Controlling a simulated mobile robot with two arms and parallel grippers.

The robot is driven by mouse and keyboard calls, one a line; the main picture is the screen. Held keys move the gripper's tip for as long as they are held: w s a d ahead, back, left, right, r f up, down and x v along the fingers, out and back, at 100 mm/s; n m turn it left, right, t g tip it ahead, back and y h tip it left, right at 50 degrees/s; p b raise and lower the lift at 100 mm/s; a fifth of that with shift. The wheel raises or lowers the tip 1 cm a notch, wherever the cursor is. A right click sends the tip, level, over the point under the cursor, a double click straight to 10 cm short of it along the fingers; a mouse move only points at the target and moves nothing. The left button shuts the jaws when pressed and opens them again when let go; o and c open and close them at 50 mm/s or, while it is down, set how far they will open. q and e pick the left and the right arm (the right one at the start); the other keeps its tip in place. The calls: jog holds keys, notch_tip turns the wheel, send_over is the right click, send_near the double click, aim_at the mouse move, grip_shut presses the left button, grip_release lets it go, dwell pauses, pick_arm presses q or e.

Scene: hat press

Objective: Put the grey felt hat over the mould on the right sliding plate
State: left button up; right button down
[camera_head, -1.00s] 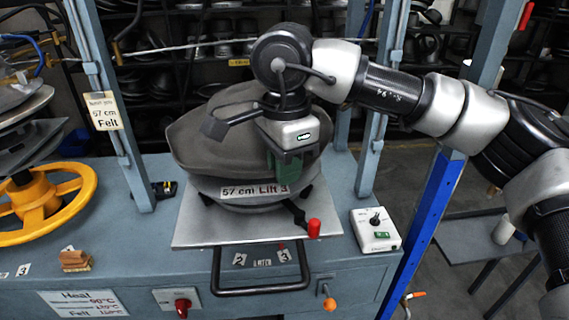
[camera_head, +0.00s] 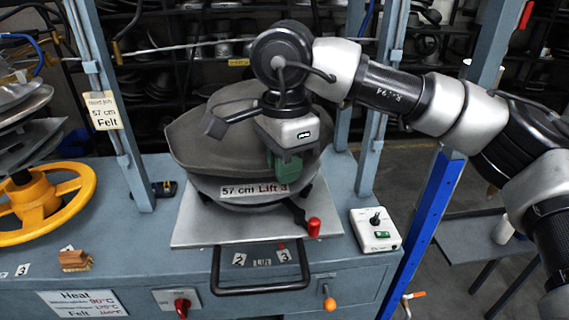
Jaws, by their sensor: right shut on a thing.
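The grey felt hat (camera_head: 215,140) sits over the metal mould (camera_head: 225,190), which carries a "57 cm Lift 3" label. The hat looks tilted, with its left brim sticking out past the mould. The mould stands on the right sliding plate (camera_head: 200,232), which has a black front handle. My right gripper (camera_head: 284,165) is over the hat's right front part and is shut on it. The gripper and wrist hide part of the hat's crown and right brim. My left gripper is not in view.
A yellow handwheel (camera_head: 60,195) and stacked metal moulds stand at the left. Blue-grey press posts (camera_head: 115,120) rise on both sides of the plate. A red-knobbed lever (camera_head: 314,227), a white control box (camera_head: 376,230) and a wooden brush (camera_head: 75,260) are near the front.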

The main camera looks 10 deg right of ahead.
jog(key=shift+f, duration=0.2)
jog(key=c, duration=1.1)
grip_release()
jog(key=shift+r+b, duration=0.4)
jog(key=shift+r, duration=0.15)
notch_tip(320, 180, up, 10)
jog(key=shift+f+b, duration=0.15)
jog(key=shift+b, duration=0.3)
